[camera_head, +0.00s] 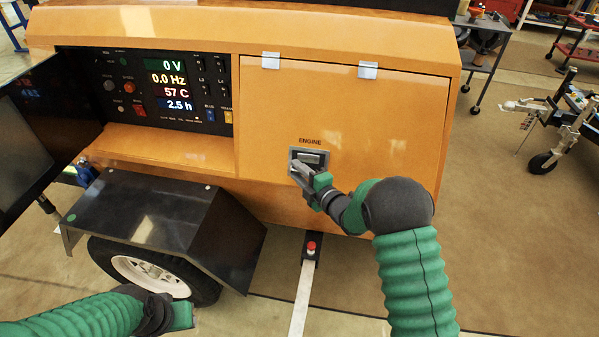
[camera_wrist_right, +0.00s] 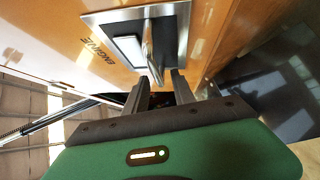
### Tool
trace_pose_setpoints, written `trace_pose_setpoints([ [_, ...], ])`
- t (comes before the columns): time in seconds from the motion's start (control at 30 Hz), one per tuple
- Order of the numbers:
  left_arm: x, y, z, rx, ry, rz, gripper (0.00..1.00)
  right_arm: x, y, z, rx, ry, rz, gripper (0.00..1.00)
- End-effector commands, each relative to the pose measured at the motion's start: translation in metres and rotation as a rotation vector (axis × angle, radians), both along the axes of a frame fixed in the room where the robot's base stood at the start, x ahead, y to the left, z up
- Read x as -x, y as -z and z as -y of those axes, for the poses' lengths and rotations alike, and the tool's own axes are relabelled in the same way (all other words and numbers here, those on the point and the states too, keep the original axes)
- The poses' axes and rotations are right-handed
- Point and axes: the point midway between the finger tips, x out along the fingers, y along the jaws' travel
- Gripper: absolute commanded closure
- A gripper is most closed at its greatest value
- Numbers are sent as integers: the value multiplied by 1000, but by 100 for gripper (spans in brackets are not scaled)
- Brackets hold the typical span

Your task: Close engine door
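The orange engine door (camera_head: 345,115) hangs from two silver hinges along its top edge and looks flush or nearly flush with the cabinet. Its metal latch (camera_head: 309,157) sits low on the door under the ENGINE label, with its handle flap standing out. My right gripper (camera_head: 303,172) is at the latch. In the right wrist view the two dark fingers (camera_wrist_right: 162,78) stand apart, with the edge of the latch flap (camera_wrist_right: 153,62) at their tips; contact cannot be told. My left gripper (camera_head: 180,315) is low at the left, near the wheel, its fingers not clearly visible.
A control panel (camera_head: 150,88) with lit readouts is left of the door, beside an open dark panel door (camera_head: 45,130). A black fender (camera_head: 150,220) covers a wheel (camera_head: 150,275). A white outrigger bar (camera_head: 301,295) with a red knob sticks out below.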

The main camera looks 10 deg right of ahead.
Motion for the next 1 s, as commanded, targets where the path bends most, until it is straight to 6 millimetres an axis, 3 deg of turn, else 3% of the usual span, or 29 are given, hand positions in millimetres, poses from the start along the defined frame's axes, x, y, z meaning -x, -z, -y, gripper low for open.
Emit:
trace_pose_setpoints([
  [0.03, 0, 0, 0, 0, 0, 0, 64, 0, 1, 3, 0, 3, -1, 69],
  [0.27, 0, 0, 0, 0, 1, 0, 64, 0, 1, 7, -4, 5, 0, 99],
  [1.0, 0, 0, 0, 0, 1, 0, 64, 1, 1, 0, -1, -3, 0, 100],
])
